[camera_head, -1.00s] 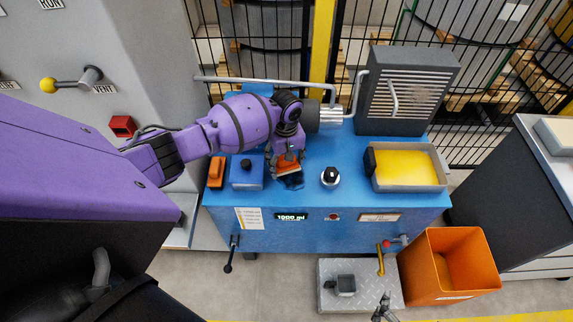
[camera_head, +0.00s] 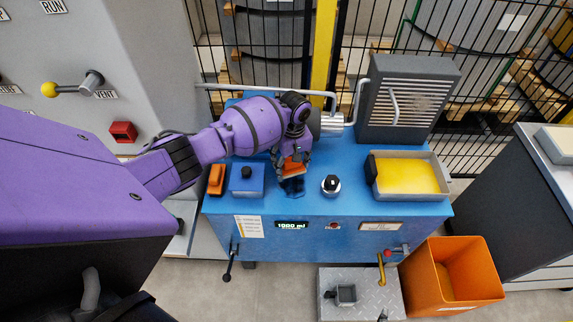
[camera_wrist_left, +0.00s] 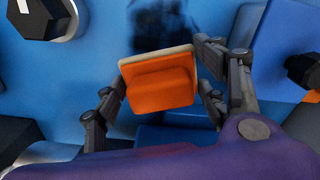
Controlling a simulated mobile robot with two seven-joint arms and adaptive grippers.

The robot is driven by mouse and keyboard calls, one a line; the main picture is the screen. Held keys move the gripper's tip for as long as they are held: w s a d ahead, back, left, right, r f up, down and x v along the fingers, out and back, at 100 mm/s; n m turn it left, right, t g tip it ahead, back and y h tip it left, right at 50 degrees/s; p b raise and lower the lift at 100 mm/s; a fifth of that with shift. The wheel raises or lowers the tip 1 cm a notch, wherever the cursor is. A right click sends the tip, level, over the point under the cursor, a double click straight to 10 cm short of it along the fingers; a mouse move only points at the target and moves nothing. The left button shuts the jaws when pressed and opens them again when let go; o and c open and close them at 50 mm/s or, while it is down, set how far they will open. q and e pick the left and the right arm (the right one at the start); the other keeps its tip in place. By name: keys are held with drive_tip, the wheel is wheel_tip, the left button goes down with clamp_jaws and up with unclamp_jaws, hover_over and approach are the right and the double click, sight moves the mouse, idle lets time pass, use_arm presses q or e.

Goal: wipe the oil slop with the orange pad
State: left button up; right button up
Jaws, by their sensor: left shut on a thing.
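My left gripper (camera_head: 290,165) is shut on the orange pad (camera_head: 294,169), above the blue cabinet top (camera_head: 310,206). In the left wrist view the pad (camera_wrist_left: 160,88) is an orange block with a pale sole, between the fingers. The oil slop (camera_head: 293,187) is a dark patch on the blue top, just in front of the pad and partly hidden by it. It also shows as a dark smear at the top of the left wrist view (camera_wrist_left: 155,18). I cannot tell whether the pad touches the surface. My right gripper cannot be made out clearly; only a small dark tip shows at the bottom edge.
A blue box with a dark knob (camera_head: 247,180) and an orange item (camera_head: 217,180) stand left of the slop. A round black-and-silver knob (camera_head: 331,185) stands right of it. Further right are a grey tray with yellow contents (camera_head: 411,194) and a vented grey unit (camera_head: 406,95).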

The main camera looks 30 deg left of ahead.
sight(295, 201)
use_arm(q)
drive_tip(key=shift+w+d+r+p, duration=0.15)
drive_tip(key=shift+d+r+p, duration=0.45)
drive_tip(key=shift+d+p, duration=0.25)
drive_tip(key=shift+s+d+f, duration=0.15)
drive_tip(key=shift+s+d, duration=0.05)
drive_tip(key=shift+s, duration=0.6)
drive_tip(key=shift+s+d+f, duration=0.2)
drive_tip(key=shift+s, duration=0.35)
drive_tip(key=shift+s+d, duration=0.25)
drive_tip(key=shift+s, duration=0.3)
drive_tip(key=shift+s+d, duration=0.2)
drive_tip(key=shift+s, duration=0.3)
drive_tip(key=shift+s+d+r, duration=0.1)
drive_tip(key=shift+s+d, duration=0.3)
drive_tip(key=shift+s, duration=0.45)
drive_tip(key=shift+s+d+r, duration=0.1)
drive_tip(key=shift+s+d, duration=0.25)
drive_tip(key=shift+s, duration=0.45)
drive_tip(key=shift+s+d+r, duration=0.1)
drive_tip(key=shift+s+d, duration=0.1)
drive_tip(key=shift+s, duration=0.05)
use_arm(e)
drive_tip(key=w+r+t, duration=0.1)
drive_tip(key=w+r, duration=0.3)
drive_tip(key=shift+w+r, duration=0.15)
drive_tip(key=shift+r, duration=0.2)
